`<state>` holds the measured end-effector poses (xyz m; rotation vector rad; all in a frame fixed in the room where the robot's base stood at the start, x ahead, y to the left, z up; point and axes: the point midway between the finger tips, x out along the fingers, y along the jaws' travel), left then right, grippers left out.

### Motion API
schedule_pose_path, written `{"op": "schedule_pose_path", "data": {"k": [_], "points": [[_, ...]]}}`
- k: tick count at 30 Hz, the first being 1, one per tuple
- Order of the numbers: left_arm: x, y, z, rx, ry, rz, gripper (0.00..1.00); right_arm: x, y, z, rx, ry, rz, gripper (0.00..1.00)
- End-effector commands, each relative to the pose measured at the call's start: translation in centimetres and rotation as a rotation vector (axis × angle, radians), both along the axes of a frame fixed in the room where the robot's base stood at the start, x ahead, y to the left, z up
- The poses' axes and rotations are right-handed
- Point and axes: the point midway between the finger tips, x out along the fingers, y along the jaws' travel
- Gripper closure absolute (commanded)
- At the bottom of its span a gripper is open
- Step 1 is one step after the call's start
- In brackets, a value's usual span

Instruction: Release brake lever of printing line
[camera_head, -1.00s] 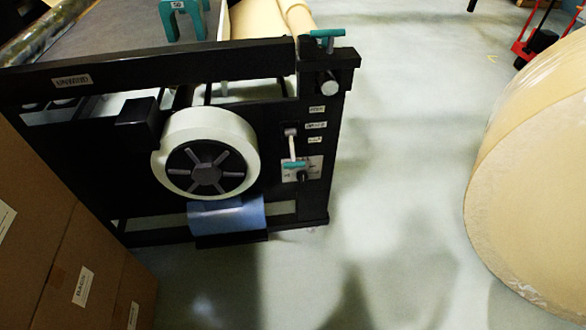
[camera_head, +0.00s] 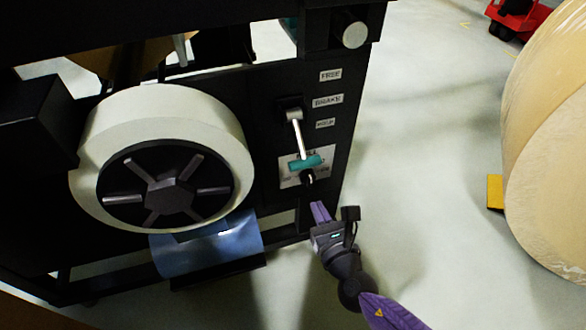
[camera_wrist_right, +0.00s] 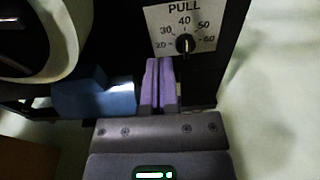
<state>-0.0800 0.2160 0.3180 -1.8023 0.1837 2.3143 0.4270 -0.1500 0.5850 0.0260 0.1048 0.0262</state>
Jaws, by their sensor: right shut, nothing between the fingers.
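The brake lever (camera_head: 299,137) is a white rod with a teal grip (camera_head: 306,162), hanging down from a black pivot on the machine's dark side frame. Labels beside it read FREE, BRAKE (camera_head: 328,101) and a third, lower one. My right gripper (camera_head: 320,210) is shut and empty, below the lever's grip and apart from it. In the right wrist view, its purple fingers (camera_wrist_right: 158,84) are together, just below the PULL dial plate (camera_wrist_right: 184,28) with its black knob (camera_wrist_right: 186,43). The lever is not visible in that view. My left gripper is not in view.
A large white roll (camera_head: 165,105) on a black hub is left of the lever, with a blue sheet (camera_head: 207,247) below it. A big kraft roll (camera_head: 550,150) stands on the right. The floor (camera_head: 430,150) between is clear.

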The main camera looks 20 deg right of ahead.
Motion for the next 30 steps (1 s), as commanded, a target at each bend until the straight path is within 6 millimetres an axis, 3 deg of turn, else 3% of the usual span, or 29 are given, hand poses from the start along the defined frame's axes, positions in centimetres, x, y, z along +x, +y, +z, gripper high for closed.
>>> {"op": "schedule_pose_path", "data": {"k": [12, 26, 30], "points": [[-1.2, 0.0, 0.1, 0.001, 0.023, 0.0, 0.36, 0.7, 0.2, 0.4, -0.029, -0.022, 0.01, 1.0], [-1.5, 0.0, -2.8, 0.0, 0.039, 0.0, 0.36, 9.9, 0.5, -0.9, -0.026, -0.017, 0.008, 1.0], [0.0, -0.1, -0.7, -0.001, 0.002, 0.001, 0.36, 9.0, 0.5, 2.2, -0.026, -0.024, 0.009, 1.0]]}}
